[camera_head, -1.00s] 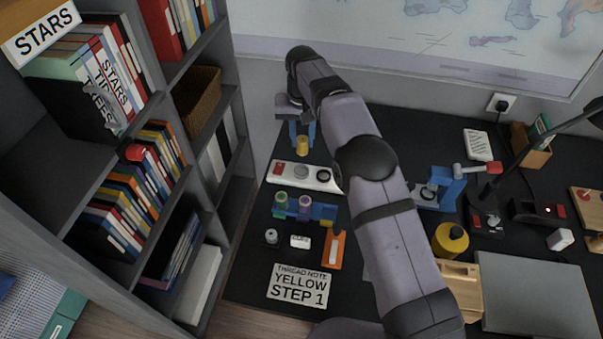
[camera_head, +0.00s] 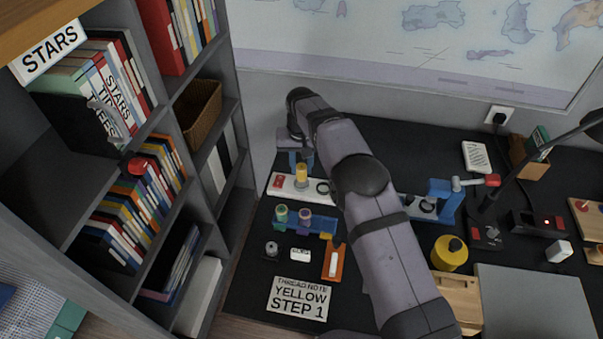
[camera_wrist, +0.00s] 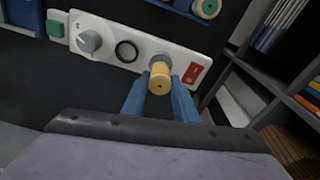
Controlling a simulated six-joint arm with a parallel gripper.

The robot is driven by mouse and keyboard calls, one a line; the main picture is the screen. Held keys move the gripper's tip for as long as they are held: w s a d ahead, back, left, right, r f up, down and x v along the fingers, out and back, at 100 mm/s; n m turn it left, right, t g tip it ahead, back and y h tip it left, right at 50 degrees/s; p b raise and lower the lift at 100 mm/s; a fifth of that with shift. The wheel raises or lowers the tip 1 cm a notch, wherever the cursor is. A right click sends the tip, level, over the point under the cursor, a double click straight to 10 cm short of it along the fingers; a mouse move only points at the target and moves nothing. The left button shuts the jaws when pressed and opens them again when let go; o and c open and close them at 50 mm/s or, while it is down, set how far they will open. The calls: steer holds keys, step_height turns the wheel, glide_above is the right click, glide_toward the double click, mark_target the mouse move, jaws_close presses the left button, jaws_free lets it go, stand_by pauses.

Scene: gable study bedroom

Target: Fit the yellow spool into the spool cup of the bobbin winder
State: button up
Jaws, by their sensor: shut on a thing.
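The yellow spool (camera_head: 301,175) is between the blue fingers of my gripper (camera_head: 301,165), which is shut on it. In the wrist view the spool (camera_wrist: 159,85) also sits between the fingertips of my gripper (camera_wrist: 160,78), its end facing the camera. The bobbin winder (camera_head: 288,190) is a white panel with a red switch, a black ring and a knob. The grey spool cup (camera_wrist: 160,58) shows just behind the spool in the wrist view, mostly hidden. The spool is over or at the cup; I cannot tell whether it has entered it.
A blue rack (camera_head: 323,224) with green and purple spools stands in front of the winder. A card reading YELLOW STEP 1 (camera_head: 299,299) lies nearer. An orange tray (camera_head: 333,262) is beside it. The bookshelf (camera_head: 229,170) stands close on the left. A blue clamp device (camera_head: 438,203) is right of my arm.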

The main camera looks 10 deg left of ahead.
mark_target(302, 175)
steer(key=shift+f+p, duration=0.45)
steer(key=shift+f, duration=1.4)
steer(key=shift+f, duration=0.15)
steer(key=o, duration=1.1)
steer(key=shift+c, duration=0.2)
step_height(302, 175, up, 12)
steer(key=s+b, duration=0.1)
steer(key=b, duration=0.1)
steer(key=shift+s+d+b, duration=0.15)
steer(key=shift+s+b, duration=0.1)
steer(key=shift+b, duration=0.1)
steer(key=shift+d+r, duration=0.1)
steer(key=shift+r, duration=0.1)
